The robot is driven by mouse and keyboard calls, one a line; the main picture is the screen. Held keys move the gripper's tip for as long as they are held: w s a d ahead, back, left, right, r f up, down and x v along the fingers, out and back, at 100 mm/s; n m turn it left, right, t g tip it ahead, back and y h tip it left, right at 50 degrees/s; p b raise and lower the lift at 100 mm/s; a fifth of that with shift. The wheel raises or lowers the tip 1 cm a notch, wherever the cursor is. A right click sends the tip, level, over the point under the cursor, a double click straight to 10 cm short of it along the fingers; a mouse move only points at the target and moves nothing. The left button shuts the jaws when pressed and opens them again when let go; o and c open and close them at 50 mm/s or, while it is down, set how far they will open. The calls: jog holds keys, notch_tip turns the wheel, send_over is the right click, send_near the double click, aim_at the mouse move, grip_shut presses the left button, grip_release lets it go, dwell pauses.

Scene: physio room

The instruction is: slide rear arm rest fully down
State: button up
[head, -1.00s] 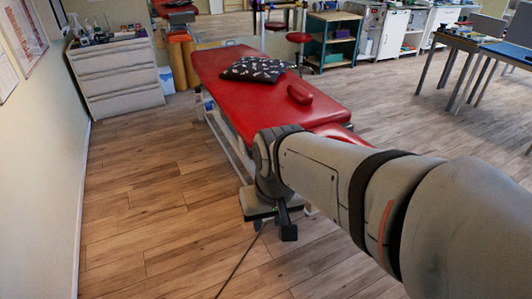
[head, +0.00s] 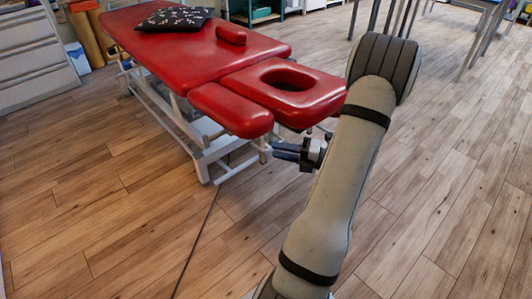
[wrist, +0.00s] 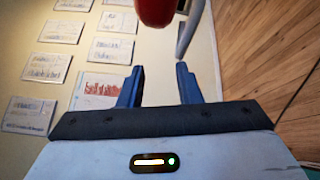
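The red treatment table (head: 160,55) has a head section with an oval face hole (head: 322,95) at its near end. A padded red arm rest (head: 232,108) lies along the left side of that section, its rounded end towards me. A smaller red pad (head: 231,35) sits at the table's far edge; I cannot tell which of the two is the rear arm rest. My gripper (head: 280,151) is just below and right of the near arm rest, pointing left. In the wrist view my gripper (wrist: 158,72) is open and empty; a rounded red end (wrist: 155,10) shows beyond its fingers, apart from them.
A dark patterned pillow (head: 175,18) lies on the table. The white table frame (head: 205,150) stands below, with a dark cable (head: 200,235) on the floor. Drawers (head: 35,60) stand at the left. Wooden floor (head: 110,230) is clear in front and right.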

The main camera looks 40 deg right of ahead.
jog(key=d+f+m+t+h, duration=0.2)
jog(key=d+f+m, duration=0.1)
jog(key=d+m, duration=0.1)
jog(key=b+x, duration=0.2)
jog(key=x, duration=0.5)
jog(key=shift+r, duration=0.3)
jog(key=shift+c, duration=0.2)
grip_shut()
